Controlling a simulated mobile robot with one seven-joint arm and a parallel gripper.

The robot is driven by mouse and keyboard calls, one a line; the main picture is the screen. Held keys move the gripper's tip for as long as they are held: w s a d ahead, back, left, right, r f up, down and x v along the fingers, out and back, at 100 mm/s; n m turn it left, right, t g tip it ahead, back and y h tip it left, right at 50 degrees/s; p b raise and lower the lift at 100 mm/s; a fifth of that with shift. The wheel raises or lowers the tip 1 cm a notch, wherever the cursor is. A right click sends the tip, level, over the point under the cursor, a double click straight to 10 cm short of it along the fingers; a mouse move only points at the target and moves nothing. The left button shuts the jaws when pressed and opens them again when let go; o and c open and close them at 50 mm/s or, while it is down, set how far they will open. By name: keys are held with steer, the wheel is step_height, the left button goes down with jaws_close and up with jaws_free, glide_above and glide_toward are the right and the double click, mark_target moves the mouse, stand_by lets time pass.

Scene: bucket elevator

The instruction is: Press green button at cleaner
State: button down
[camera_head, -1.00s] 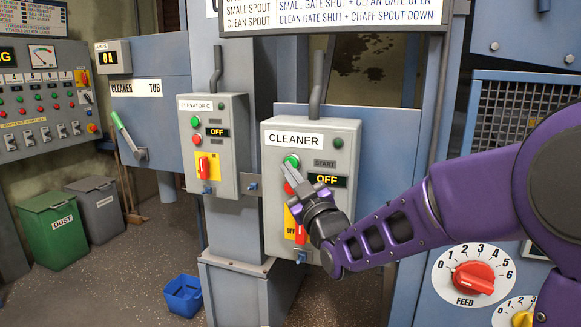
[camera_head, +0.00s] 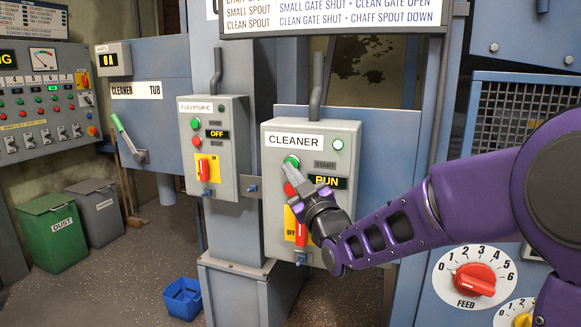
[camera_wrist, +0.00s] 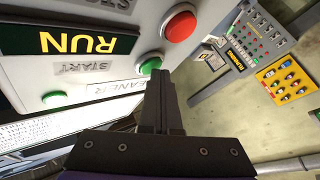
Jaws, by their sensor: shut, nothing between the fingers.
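The CLEANER control box (camera_head: 347,138) stands in the middle of the head view. Its green button (camera_head: 291,161) is at the upper left of the panel and also shows in the wrist view (camera_wrist: 150,66). My gripper (camera_head: 286,170) is shut and empty, with its fingertips at or just below the green button; whether they touch it I cannot tell. The wrist view shows the shut fingers (camera_wrist: 157,85) beside the button. The display (camera_head: 327,182) reads RUN, and the lamp (camera_head: 338,144) is lit pale green. The red button (camera_wrist: 180,25) is partly hidden behind my gripper in the head view.
The ELEVATOR C box (camera_head: 214,150) is to the left and its display reads OFF. The red rotary switch (camera_head: 301,235) is below my gripper. A blue bucket (camera_head: 183,297) and green DUST bin (camera_head: 54,230) stand on the floor.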

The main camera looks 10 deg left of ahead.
stand_by(0.5)
steer(key=shift+s, duration=0.8)
steer(key=shift+s, duration=0.1)
steer(key=shift+s+a, duration=0.15)
steer(key=shift+s, duration=1.05)
steer(key=shift+s+a, duration=0.1)
steer(key=shift+s, duration=1.1)
